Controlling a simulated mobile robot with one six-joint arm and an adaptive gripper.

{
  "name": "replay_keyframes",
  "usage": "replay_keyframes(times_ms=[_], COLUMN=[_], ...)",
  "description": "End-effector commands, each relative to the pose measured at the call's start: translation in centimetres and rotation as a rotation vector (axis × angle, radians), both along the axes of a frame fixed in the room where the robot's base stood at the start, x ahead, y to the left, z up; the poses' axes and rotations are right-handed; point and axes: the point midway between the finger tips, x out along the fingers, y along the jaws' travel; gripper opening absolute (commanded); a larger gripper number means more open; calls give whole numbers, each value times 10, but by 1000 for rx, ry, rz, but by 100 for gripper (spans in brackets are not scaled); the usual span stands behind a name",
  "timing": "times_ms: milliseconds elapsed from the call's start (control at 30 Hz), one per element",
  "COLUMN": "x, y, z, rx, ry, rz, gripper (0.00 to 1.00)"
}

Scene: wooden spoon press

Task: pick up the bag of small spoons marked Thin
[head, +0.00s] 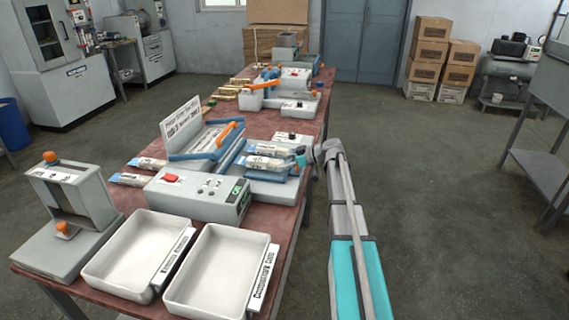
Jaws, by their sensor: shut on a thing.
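My gripper (299,160) is at the right end of the blue-and-white press, at the table's right edge. It is shut on the end of a clear bag of small spoons (266,164) that lies level over the press. A second bag (271,150) lies just behind it, close alongside. Two more bags, a farther one (148,163) and a nearer one (128,179), lie at the table's left edge. The print on all the bags is too small to read, so I cannot tell which is marked Thin. The fingertips are small and partly hidden.
Two white trays, a left one (101,288) and a right one (190,300), stand at the table's front. A grey control box (175,201) with a red button is behind them. A grey stand (75,188) is at the left. Floor right of my arm is clear.

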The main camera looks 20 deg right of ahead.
Motion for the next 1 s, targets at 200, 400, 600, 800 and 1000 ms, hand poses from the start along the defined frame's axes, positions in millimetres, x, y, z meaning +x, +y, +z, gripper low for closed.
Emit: replay_keyframes(times_ms=[200, 400, 600, 800, 1000], x=[0, -19, -37, -64, -100], y=[0, 7, 13, 22, 34], z=[23, 46, 69, 90, 105], rx=[0, 0, 0, 0, 1], ry=[0, 0, 0, 0, -1], rz=[0, 0, 0, 0, 0], gripper=[41, 41, 41, 41, 41])
